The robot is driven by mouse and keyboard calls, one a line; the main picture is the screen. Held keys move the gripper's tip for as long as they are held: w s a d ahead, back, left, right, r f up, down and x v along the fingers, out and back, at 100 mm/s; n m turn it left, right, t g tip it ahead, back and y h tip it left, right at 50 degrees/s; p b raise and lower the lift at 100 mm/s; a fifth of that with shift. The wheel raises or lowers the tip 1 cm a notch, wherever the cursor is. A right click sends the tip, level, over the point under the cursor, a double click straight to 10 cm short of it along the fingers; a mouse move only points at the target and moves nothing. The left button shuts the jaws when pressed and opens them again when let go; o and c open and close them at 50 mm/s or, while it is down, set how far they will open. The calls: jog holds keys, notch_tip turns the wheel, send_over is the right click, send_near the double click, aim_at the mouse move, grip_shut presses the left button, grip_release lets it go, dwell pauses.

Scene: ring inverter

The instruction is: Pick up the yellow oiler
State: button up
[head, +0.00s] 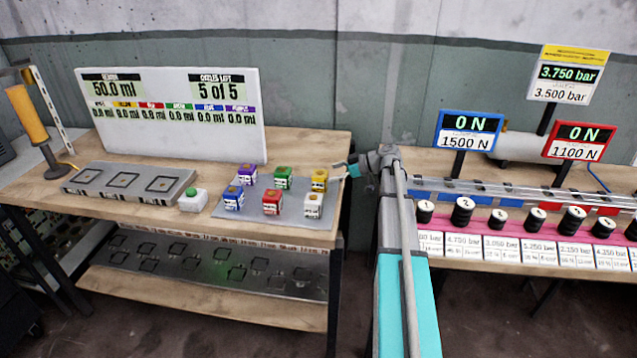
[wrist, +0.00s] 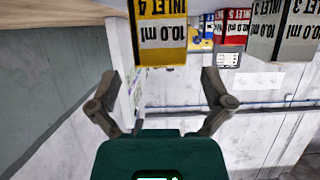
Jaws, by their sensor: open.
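The yellow oiler (head: 320,180) is a small cube with a white label, standing at the back right corner of the grey plate in the head view. In the wrist view the yellow oiler (wrist: 160,40) hangs large at the top middle, labelled INLET 4 and 10.0 ml, its top cut off. My gripper (head: 348,170) is just right of it in the head view. In the wrist view my gripper (wrist: 160,78) is open and empty, its fingers spread to either side of the oiler's line, with the oiler just beyond the tips.
A white oiler (head: 312,205) stands in front of the yellow one. Purple, green, blue and red oilers share the grey plate (head: 260,225). A green button (head: 193,199) and a three-slot block (head: 125,185) lie left. A pressure bench (head: 520,185) stands to the right.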

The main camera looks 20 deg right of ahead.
aim_at(320, 176)
jog(key=b+x, duration=0.1)
jog(key=x, duration=0.2)
jog(key=shift+w+a+f+b, duration=0.15)
jog(key=shift+f+b, duration=0.15)
jog(key=shift+f, duration=0.05)
jog(key=shift+w+a+f, duration=0.15)
jog(key=shift+w+a, duration=0.2)
jog(key=shift+a, duration=0.2)
jog(key=c, duration=1.1)
jog(key=shift+c, duration=0.2)
